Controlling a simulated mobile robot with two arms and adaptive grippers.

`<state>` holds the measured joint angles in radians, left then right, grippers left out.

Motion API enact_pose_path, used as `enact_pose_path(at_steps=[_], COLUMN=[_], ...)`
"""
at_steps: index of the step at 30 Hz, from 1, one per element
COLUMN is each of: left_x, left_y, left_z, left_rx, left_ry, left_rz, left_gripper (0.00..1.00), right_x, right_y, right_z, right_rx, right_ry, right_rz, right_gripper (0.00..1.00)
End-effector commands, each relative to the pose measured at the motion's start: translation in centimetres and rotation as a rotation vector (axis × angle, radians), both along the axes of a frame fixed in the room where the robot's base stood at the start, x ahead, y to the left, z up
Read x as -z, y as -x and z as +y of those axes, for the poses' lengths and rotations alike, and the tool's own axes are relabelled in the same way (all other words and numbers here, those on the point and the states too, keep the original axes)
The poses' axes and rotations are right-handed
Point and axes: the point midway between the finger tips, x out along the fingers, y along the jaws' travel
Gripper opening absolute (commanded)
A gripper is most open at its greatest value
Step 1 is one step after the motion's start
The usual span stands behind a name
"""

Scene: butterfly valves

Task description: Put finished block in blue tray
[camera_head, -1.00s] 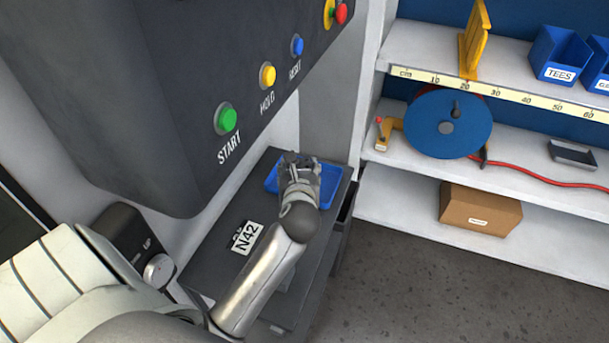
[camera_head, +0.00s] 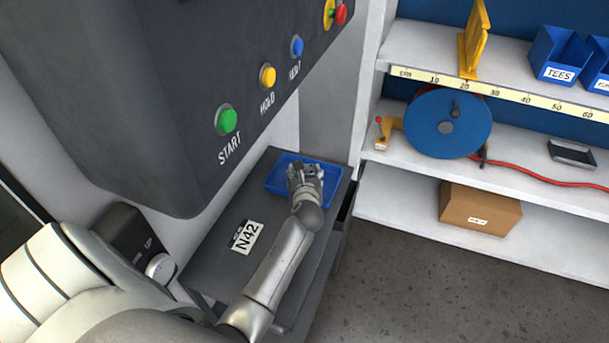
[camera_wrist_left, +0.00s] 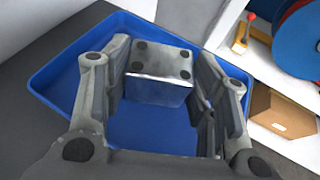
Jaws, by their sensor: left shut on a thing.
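The finished block (camera_wrist_left: 160,75) is a grey metal block with dark round holes in its top corners. In the left wrist view it sits between the fingers of my left gripper (camera_wrist_left: 163,95), which is shut on it. The blue tray (camera_wrist_left: 62,80) lies under and around the block in that view. Whether the block touches the tray floor I cannot tell. In the head view my left gripper (camera_head: 307,172) is over the blue tray (camera_head: 277,180) on the dark bench, and it hides most of the block. My right gripper is not in view.
The dark machine housing with START (camera_head: 227,121), HOLD and RESET buttons overhangs the bench (camera_head: 215,245) on the left. An N42 label (camera_head: 245,237) lies on the bench. White shelves at right hold a blue reel (camera_head: 448,124) and a cardboard box (camera_head: 480,208).

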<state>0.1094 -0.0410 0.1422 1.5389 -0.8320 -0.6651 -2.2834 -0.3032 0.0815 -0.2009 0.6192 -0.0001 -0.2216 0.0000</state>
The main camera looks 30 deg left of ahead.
Motion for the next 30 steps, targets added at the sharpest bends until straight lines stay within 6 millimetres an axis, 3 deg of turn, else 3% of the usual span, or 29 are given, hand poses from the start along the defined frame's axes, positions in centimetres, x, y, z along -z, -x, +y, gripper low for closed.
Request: enact_pose_path(at_steps=[12,13,17,30], left_x=[0.45,0.49,0.49,0.09], left_y=[-0.08,-0.03,-0.01,0.23], left_z=[0.00,-0.02,-0.01,-0.18], left_rx=[0.002,0.002,0.000,0.000], left_ry=[-0.004,-0.002,-0.001,-0.001], left_rz=[-0.003,-0.001,0.000,-0.001], left_gripper=[0.18,0.57,0.74,0.75], right_x=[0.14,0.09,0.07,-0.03], right_y=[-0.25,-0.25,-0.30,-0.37], right_z=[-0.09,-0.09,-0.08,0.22], right_rx=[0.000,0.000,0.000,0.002], right_ry=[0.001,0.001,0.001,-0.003], right_rz=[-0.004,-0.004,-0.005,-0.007], right_gripper=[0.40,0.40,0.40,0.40])
